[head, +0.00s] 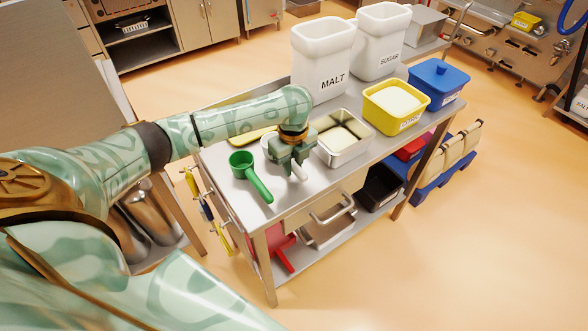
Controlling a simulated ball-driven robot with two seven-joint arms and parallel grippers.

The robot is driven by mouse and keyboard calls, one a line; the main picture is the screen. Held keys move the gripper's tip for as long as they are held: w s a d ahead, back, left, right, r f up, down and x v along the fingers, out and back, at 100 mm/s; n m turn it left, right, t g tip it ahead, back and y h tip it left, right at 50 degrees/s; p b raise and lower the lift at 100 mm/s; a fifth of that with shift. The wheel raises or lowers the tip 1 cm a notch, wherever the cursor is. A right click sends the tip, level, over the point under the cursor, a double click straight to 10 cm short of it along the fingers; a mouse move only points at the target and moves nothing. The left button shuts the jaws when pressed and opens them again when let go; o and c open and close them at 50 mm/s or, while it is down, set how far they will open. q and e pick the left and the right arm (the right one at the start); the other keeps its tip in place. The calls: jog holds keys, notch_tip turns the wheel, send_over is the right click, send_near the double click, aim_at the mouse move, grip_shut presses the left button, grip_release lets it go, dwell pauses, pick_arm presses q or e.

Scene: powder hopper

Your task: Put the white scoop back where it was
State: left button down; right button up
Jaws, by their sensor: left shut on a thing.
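The white scoop (299,171) is on the steel table's left part, mostly hidden under my left gripper. Its handle sticks out toward the front edge, and part of its pale bowl shows behind the gripper. My left gripper (292,166) points down and is shut on the white scoop. I cannot tell whether the scoop touches the table top. A green scoop (250,174) lies just to the left, its handle toward the front edge. My right gripper is not in view.
The steel table (220,183) also holds a steel pan of powder (357,149), a MALT bin (321,68), a SUGAR bin (380,45), a yellow tub (377,109) and a blue tub (437,84). A yellow thing (250,137) lies behind my wrist.

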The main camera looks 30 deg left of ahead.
pick_arm(q)
jog(key=shift+w+f, duration=0.1)
jog(key=shift+f, duration=0.6)
jog(key=shift+r, duration=0.2)
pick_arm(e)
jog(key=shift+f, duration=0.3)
pick_arm(q)
jog(key=shift+f, duration=0.15)
jog(key=c, duration=1.3)
grip_release()
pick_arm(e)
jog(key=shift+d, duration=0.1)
pick_arm(q)
jog(key=shift+r, duration=0.2)
notch_tip(320, 180, up, 12)
jog(key=p, duration=0.5)
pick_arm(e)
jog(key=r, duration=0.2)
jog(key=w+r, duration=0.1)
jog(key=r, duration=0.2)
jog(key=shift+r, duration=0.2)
pick_arm(q)
jog(key=shift+d, duration=0.1)
